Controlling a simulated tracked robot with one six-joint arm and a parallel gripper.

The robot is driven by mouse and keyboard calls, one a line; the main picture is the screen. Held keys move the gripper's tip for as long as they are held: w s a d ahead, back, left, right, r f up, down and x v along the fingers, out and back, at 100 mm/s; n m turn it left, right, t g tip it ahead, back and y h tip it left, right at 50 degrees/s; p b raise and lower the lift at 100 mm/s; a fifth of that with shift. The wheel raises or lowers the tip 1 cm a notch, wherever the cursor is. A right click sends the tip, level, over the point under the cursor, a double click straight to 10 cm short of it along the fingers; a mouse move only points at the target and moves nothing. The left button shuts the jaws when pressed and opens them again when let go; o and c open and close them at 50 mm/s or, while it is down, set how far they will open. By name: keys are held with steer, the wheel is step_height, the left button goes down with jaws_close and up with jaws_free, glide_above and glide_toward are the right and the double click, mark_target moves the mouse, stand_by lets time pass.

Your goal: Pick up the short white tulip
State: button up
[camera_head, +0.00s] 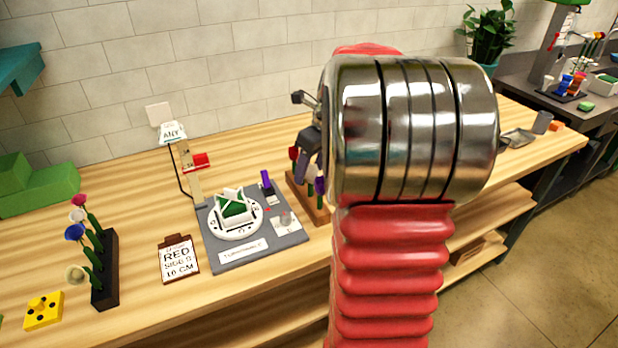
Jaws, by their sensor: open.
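My gripper (303,132) is open, with its dark fingers showing left of my large metal and red arm, which hides the rest of it. It is over or near a wooden flower stand (318,213). A red flower (294,153) and a purple flower (320,186) show at that stand. My arm hides its right part, and I see no white tulip there. A cream-white bloom (75,274) sits low at the near end of a black rack (108,285) at the left; I cannot tell if it is a tulip.
The black rack also holds a blue flower (74,232) and a pink flower (79,200). A grey mat (265,252) carries a white round dial with a green block. A clipboard card (179,258) reads "RED". A yellow block (43,310) lies front left.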

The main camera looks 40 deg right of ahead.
steer(key=shift+f, duration=0.1)
steer(key=shift+c, duration=0.3)
steer(key=c, duration=0.8)
